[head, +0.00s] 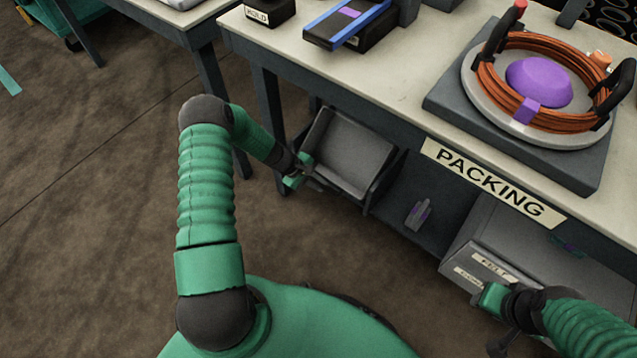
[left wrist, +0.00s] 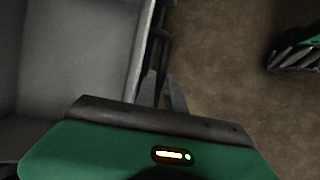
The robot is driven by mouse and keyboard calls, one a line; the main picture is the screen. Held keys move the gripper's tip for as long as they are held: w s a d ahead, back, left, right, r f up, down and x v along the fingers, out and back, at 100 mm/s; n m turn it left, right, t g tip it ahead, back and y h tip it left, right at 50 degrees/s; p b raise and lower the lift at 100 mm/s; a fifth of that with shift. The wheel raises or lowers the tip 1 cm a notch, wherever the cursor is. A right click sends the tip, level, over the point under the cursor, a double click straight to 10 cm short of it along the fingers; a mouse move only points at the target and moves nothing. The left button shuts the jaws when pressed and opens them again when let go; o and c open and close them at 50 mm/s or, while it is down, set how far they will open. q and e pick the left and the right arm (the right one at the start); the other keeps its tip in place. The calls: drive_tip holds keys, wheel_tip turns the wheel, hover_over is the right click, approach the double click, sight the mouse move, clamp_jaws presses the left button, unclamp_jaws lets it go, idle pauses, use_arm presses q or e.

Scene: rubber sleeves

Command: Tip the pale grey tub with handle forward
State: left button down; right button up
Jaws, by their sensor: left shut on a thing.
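The pale grey tub with handle (head: 345,155) is below the front edge of the packing table, at its left end. Its open side faces up and out towards me, and it looks tilted. My left gripper (head: 303,173) is shut at the tub's near left edge. In the left wrist view, the tub (left wrist: 70,50) fills the left side, and a dark bar runs along its rim beside the fingers (left wrist: 165,92). Whether the fingers hold the handle itself is hard to see. My right gripper (head: 490,305) is low at the right, by a labelled grey bin; its fingers are unclear.
The packing table (head: 380,95) holds a coil of orange cable (head: 490,85) around a purple dome, and a blue-edged device (head: 350,20). The labelled grey bin (head: 485,240) is under the table at right. Brown floor (head: 90,200) is clear at left.

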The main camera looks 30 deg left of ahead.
use_arm(q)
drive_tip(key=shift+s+f, duration=0.7)
drive_tip(key=shift+s, duration=0.1)
drive_tip(key=c, duration=1.5)
unclamp_jaws()
drive_tip(key=shift+f, duration=0.1)
drive_tip(key=shift+o, duration=0.2)
drive_tip(key=shift+w+a, duration=0.1)
drive_tip(key=shift+w, duration=0.05)
drive_tip(key=shift+w+r, duration=0.2)
drive_tip(key=shift+r, duration=0.05)
drive_tip(key=p+v, duration=0.7)
drive_tip(key=v, duration=0.9)
drive_tip(key=shift+a+r, duration=0.15)
drive_tip(key=shift+r, duration=0.1)
drive_tip(key=shift+c, duration=0.2)
